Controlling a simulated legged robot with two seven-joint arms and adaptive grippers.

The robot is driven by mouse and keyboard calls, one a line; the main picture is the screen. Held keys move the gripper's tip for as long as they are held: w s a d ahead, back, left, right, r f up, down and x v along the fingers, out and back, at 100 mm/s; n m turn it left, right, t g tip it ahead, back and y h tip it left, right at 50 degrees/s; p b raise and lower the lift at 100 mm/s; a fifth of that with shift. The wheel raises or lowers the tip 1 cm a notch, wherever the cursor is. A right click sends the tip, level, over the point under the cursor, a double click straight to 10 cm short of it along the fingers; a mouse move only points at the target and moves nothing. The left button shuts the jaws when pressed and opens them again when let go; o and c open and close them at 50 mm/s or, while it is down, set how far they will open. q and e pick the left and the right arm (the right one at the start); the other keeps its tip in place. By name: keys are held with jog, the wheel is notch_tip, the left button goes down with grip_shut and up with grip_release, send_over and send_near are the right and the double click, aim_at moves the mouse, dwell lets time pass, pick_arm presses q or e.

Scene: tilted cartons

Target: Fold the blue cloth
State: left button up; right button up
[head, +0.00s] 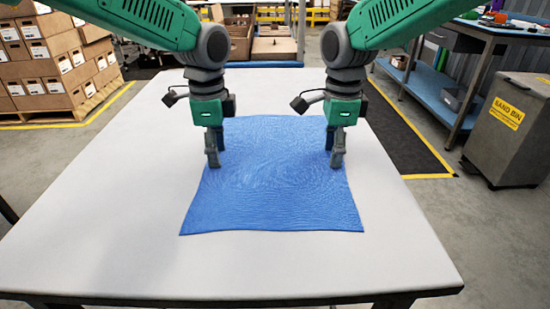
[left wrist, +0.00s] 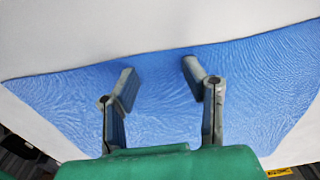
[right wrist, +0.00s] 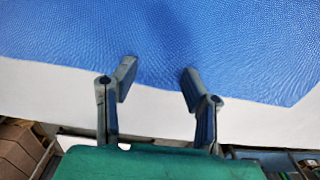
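The blue cloth (head: 270,195) lies flat and spread out on the white table, with fine wrinkles and slightly wavy edges. My left gripper (head: 212,158) points down at the cloth's left side. In the left wrist view its two fingers (left wrist: 158,75) stand apart over blue cloth, with nothing between them. My right gripper (head: 335,158) points down near the cloth's right edge. In the right wrist view its fingers (right wrist: 158,76) are apart, with the cloth's edge (right wrist: 160,84) passing by the tips. I cannot tell whether either gripper touches the cloth.
The white table (head: 90,220) is bare around the cloth, with free room on the left, right and front. Stacked cartons (head: 50,60) stand at the back left. A sand bin (head: 510,130) and a workbench (head: 450,80) stand off to the right.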

pick_arm(q)
jog(key=shift+a, duration=0.25)
pick_arm(e)
jog(key=shift+a+f, duration=0.1)
jog(key=shift+a, duration=0.15)
pick_arm(q)
jog(key=shift+c, duration=1)
pick_arm(e)
jog(key=shift+c, duration=1)
pick_arm(q)
jog(key=shift+s+f, duration=0.1)
jog(key=shift+f, duration=0.05)
jog(key=c, duration=0.7)
pick_arm(e)
jog(key=shift+s+f, duration=0.1)
jog(key=c, duration=0.7)
pick_arm(q)
grip_shut()
pick_arm(e)
grip_shut()
pick_arm(q)
jog(key=shift+f, duration=0.1)
pick_arm(e)
jog(key=shift+f, duration=0.1)
